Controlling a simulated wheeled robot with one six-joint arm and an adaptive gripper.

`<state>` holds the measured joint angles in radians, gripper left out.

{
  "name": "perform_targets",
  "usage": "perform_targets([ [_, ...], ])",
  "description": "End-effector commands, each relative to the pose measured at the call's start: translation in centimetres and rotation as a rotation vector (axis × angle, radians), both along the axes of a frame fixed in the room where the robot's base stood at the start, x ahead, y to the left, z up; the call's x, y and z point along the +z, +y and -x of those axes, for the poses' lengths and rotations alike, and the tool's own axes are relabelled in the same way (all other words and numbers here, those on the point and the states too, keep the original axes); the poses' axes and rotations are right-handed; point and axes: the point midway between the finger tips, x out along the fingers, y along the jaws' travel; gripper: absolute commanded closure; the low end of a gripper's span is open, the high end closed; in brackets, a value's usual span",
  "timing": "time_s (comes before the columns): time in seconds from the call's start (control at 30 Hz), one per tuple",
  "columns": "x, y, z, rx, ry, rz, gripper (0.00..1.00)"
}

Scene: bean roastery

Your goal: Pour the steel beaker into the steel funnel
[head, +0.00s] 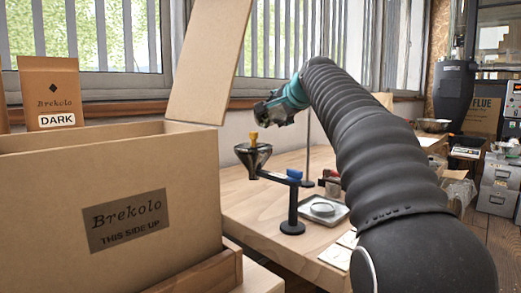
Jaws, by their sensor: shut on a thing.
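A small yellow-orange patch (253,137) shows between the gripper and the funnel mouth. I cannot tell whether it is poured material or a solid piece.
A large open cardboard box (110,240) with a raised flap (210,60) stands close on the left. A square metal tray (333,217) with a round dish lies right of the stand (292,226). A thin upright rod (308,150) stands behind. Small containers (331,183) are beyond the tray.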

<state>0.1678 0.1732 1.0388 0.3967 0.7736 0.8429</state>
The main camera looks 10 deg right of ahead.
Motion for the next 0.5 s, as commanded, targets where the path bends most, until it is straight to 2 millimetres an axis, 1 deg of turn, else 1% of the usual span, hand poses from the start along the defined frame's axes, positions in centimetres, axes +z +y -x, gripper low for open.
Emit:
perform_targets([
  [0.5, 0.21, 0.24, 0.13, 0.000, -0.027, 0.042, 0.80],
])
